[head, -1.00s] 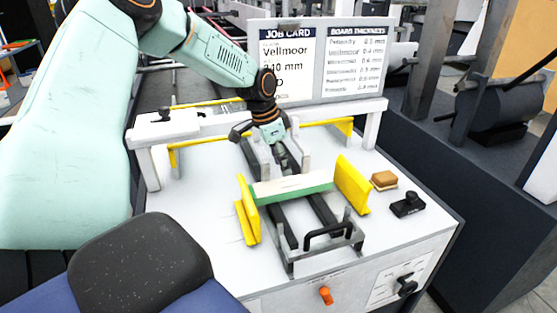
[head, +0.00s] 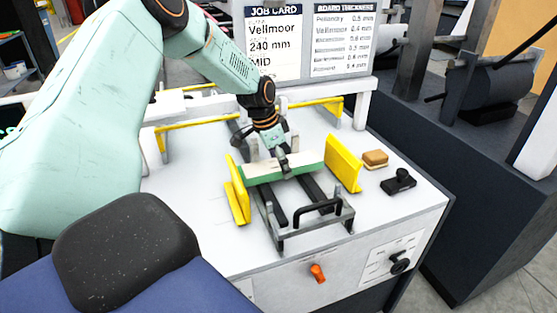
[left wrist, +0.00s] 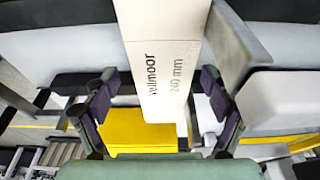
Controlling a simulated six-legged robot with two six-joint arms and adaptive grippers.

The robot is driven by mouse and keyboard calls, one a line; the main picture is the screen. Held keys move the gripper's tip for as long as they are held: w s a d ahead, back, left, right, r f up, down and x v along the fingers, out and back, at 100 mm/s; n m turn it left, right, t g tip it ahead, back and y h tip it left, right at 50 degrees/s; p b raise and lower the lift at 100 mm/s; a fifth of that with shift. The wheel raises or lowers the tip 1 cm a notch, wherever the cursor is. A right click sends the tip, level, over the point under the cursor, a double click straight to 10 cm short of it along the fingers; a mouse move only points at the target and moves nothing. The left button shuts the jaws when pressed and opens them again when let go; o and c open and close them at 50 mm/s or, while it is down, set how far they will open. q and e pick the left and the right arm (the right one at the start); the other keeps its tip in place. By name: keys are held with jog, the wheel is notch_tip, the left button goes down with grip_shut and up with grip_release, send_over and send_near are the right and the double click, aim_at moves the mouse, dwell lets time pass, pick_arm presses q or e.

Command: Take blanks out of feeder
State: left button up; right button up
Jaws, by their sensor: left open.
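The stack of blanks (head: 305,170), cream on top with a green front face, stands in the feeder between two yellow side guides (head: 343,163) (head: 237,190). In the left wrist view the stack (left wrist: 165,45) shows its pale face, printed "Vellmoor" and "240 mm". My left gripper (head: 284,166) is at the middle of the stack's top, its fingers pointing down. In the left wrist view the open fingers (left wrist: 160,88) stand either side of the stack, with gaps visible. Whether they touch it is unclear in the head view. My right gripper is not in view.
Dark rails and a black handle (head: 316,207) lie in front of the stack. A sponge-like brown block (head: 375,159) and a black device (head: 398,181) sit at the right. A yellow bar (head: 195,121) and the job card board (head: 310,40) stand behind.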

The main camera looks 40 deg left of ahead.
pick_arm(q)
jog(key=shift+s+a+f, duration=0.1)
jog(key=shift+a+f, duration=0.05)
jog(key=shift+a, duration=0.25)
jog(key=shift+c, duration=1.3)
jog(key=shift+d, duration=0.3)
jog(key=c, duration=0.6)
jog(key=shift+a, duration=0.15)
jog(key=shift+c, duration=1.4)
jog(key=c, duration=0.3)
jog(key=shift+c, duration=0.2)
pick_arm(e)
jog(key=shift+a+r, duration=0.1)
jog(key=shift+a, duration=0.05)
